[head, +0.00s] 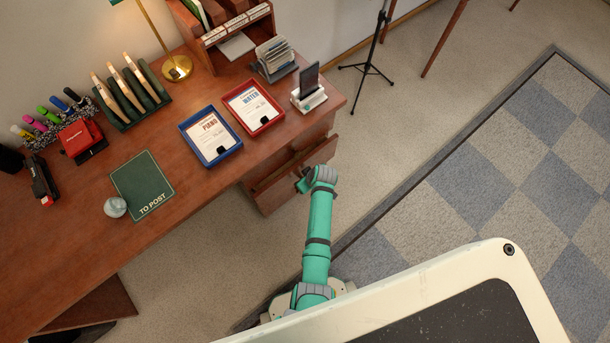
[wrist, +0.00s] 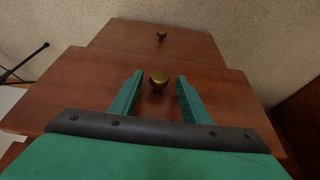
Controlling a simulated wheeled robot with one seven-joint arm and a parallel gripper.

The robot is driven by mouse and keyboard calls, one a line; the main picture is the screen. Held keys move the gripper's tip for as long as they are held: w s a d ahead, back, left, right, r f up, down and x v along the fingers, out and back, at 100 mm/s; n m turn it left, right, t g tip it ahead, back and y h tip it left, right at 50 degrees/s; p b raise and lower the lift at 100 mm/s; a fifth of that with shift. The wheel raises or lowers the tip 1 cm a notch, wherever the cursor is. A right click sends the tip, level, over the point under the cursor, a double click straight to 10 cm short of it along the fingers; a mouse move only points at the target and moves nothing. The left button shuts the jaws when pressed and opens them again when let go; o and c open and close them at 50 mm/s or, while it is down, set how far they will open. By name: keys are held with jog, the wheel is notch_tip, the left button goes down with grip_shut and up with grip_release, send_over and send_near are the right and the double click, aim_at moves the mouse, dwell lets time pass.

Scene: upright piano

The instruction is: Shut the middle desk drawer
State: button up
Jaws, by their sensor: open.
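The middle desk drawer (head: 316,152) stands partly pulled out from the right end of the wooden desk, beyond my arm. My gripper (wrist: 159,76) is open and empty, with one finger on each side of that knob in the picture. I cannot tell whether a finger touches the wood. In the head view my gripper (head: 302,184) is at the drawer front and its fingertips are mostly hidden. Another drawer's knob (wrist: 161,36) shows farther off.
The desktop (head: 165,230) holds a blue tray (head: 211,137), a red tray (head: 253,106), a phone on a stand (head: 308,88) and a green mat (head: 142,187). A black tripod stand (head: 369,67) is beyond the desk end. Carpet (head: 400,130) right of the desk is clear.

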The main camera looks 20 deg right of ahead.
aim_at(299, 172)
jog(key=shift+f, duration=0.15)
grip_shut()
jog(key=shift+w+a, duration=0.25)
jog(key=shift+w, duration=0.5)
jog(key=shift+w+a, duration=0.2)
jog(key=shift+w, duration=0.5)
jog(key=shift+w+a, duration=0.25)
jog(key=shift+w, duration=0.5)
jog(key=shift+d, duration=0.1)
jog(key=shift+c, duration=1.3)
grip_release()
jog(key=shift+o, duration=1.3)
jog(key=shift+s, duration=0.1)
